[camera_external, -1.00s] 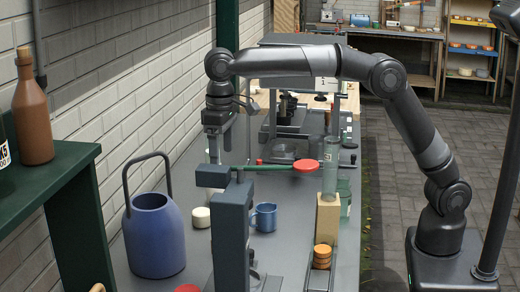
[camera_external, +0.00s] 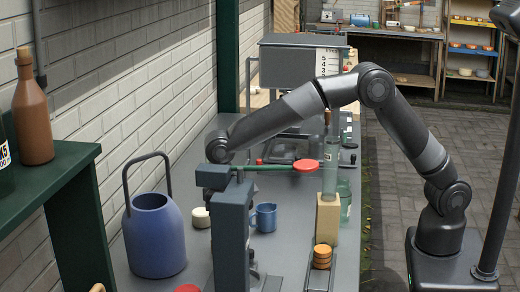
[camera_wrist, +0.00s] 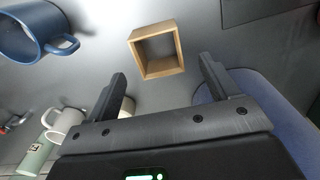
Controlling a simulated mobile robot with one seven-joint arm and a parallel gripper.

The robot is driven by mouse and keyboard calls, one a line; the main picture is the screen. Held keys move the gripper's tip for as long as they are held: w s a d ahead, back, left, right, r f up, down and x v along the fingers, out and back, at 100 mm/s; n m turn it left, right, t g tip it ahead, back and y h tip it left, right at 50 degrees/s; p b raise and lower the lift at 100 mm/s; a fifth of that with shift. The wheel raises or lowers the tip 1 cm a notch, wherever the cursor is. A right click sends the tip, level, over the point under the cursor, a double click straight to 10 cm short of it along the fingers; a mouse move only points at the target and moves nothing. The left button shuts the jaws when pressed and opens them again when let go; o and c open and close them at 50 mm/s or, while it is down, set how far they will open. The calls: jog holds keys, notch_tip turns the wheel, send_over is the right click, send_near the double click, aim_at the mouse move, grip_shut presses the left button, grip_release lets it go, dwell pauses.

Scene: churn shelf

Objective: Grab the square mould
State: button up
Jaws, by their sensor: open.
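The square mould (camera_wrist: 163,69) is a small open wooden frame lying on the grey worktop, near the top middle of the wrist view. My gripper (camera_wrist: 162,70) is open, its two fingers spread and pointing toward the mould. The mould is ahead of the fingertips, roughly between their lines, with nothing held. In the external view the mould does not show, and my gripper is hidden behind the dark upright stand (camera_external: 232,240) and its arm.
A blue mug (camera_wrist: 25,28) lies left of the mould. A white mug (camera_wrist: 65,122) and a pale green cylinder (camera_wrist: 38,155) are at lower left. The large blue pail (camera_external: 155,235) shows close on the wrist view's right. Bare worktop surrounds the mould.

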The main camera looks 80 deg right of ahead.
jog(key=f, duration=0.6)
jog(key=shift+s, duration=0.25)
jog(key=shift+c, duration=0.6)
jog(key=shift+r, duration=0.1)
jog(key=c, duration=0.9)
jog(key=shift+r, duration=0.1)
jog(key=shift+c, duration=0.2)
